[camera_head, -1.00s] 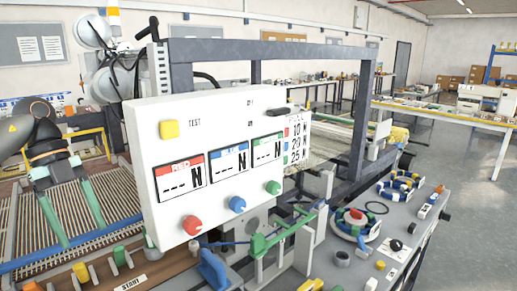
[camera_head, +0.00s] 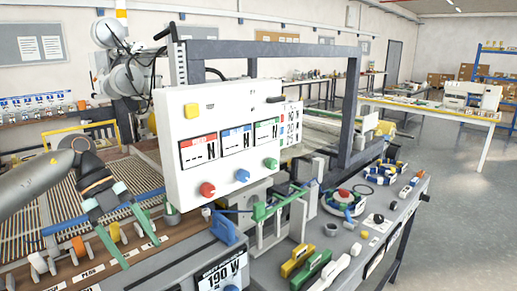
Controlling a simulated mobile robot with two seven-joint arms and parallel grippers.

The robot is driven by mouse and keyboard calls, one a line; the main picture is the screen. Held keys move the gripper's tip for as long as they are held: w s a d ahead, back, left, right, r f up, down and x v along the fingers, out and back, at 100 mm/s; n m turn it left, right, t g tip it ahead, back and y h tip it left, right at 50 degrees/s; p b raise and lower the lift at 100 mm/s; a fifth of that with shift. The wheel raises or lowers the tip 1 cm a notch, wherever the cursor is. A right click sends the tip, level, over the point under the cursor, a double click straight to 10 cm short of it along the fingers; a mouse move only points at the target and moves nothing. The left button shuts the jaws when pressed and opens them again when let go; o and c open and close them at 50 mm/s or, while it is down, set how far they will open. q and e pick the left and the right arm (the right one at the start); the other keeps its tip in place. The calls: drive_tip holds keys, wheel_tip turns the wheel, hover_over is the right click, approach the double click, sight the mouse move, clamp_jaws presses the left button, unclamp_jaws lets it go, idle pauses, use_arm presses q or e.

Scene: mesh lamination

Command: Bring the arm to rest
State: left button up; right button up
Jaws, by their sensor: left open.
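My left gripper (camera_head: 135,240) comes in from the left edge on a grey arm. It has two long green fingers, spread apart with nothing between them. It hangs over the brown panel (camera_head: 66,270) with its row of coloured toggles, in front of the ribbed mesh bed (camera_head: 32,222). Whether the fingertips touch the panel is hard to tell. My right gripper does not show.
A white control box (camera_head: 225,150) with three displays and coloured knobs stands right of the gripper. A grey frame (camera_head: 350,110) rises behind it. A grey bench (camera_head: 385,215) with coiled cables and knobs is at the right. Open floor (camera_head: 465,215) lies beyond.

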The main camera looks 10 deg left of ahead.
use_arm(q)
drive_tip(key=d+f+n+t+h, duration=0.1)
drive_tip(key=d+f+t+h, duration=0.2)
drive_tip(key=d, duration=0.6)
drive_tip(key=s+d+f+n+t+h, duration=0.1)
drive_tip(key=d+f+h, duration=0.2)
drive_tip(key=d+h, duration=0.5)
drive_tip(key=d+f+n+t+h, duration=0.1)
drive_tip(key=d+f+t+h, duration=0.15)
drive_tip(key=d, duration=0.85)
drive_tip(key=s+a+f+n+t+y, duration=0.1)
drive_tip(key=a+f+n+t+y, duration=0.4)
drive_tip(key=f+n, duration=0.35)
drive_tip(key=s+a+f+n+t+y, duration=0.2)
drive_tip(key=a+f+n+t+y, duration=0.1)
drive_tip(key=f+n+t+y, duration=0.45)
drive_tip(key=s+a+f+n+g+y, duration=0.2)
drive_tip(key=s+a+f+g, duration=0.1)
drive_tip(key=s+f, duration=0.4)
drive_tip(key=s+a+f+n+g+y, duration=0.2)
drive_tip(key=s+a+f+g+y, duration=0.1)
drive_tip(key=s+f, duration=0.4)
drive_tip(key=shift+s+a+f+n+g, duration=0.25)
drive_tip(key=shift+s+a+n+g, duration=0.25)
drive_tip(key=shift+g, duration=0.4)
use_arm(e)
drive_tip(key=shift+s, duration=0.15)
use_arm(q)
drive_tip(key=shift+w+a, duration=0.1)
drive_tip(key=shift+w, duration=0.05)
